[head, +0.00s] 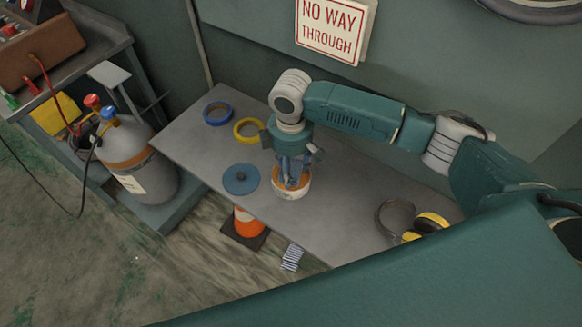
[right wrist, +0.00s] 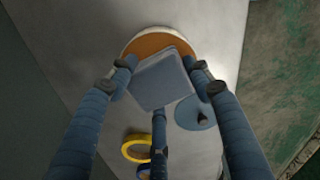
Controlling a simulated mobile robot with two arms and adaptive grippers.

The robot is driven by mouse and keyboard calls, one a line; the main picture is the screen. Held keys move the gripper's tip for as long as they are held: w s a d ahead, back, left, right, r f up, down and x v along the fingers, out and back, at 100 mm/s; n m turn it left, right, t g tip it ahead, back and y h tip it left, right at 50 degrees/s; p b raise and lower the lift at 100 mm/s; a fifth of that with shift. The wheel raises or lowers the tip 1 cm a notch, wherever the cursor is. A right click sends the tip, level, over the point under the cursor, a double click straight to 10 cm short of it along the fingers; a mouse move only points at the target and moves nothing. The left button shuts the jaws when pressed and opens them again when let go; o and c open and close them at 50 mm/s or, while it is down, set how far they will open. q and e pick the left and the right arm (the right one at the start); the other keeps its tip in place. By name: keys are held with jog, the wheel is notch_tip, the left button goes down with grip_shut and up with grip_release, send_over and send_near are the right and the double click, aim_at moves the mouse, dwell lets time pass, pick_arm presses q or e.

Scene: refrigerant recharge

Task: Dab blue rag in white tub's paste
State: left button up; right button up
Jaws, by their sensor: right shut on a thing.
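The white tub (head: 292,193) stands open on the grey table, with orange-brown paste (head: 290,183) inside. My right gripper (head: 291,170) points down over the tub from above. In the right wrist view its fingers are shut on the folded blue rag (right wrist: 162,79). The rag is over the tub's opening, and the paste (right wrist: 155,43) shows around it. I cannot tell whether the rag touches the paste. A round blue lid (head: 240,179) with a dark knob lies on the table to the left of the tub. My left gripper is not in view.
Blue tape (head: 218,113) and yellow tape (head: 248,130) rolls lie behind the lid. Yellow and black earmuffs (head: 428,223) lie at the table's right. A gas cylinder (head: 128,160) stands on the left. An orange cone (head: 249,223) and a striped cloth (head: 292,257) are on the floor by the table's front edge.

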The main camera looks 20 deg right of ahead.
aim_at(291, 168)
jog(key=shift+s+f+p, duration=0.1)
jog(key=shift+s+p, duration=0.05)
jog(key=shift+p, duration=0.3)
dwell(1.6)
notch_tip(291, 168, up, 7)
jog(key=p, duration=0.8)
jog(key=shift+p, duration=0.3)
dwell(0.5)
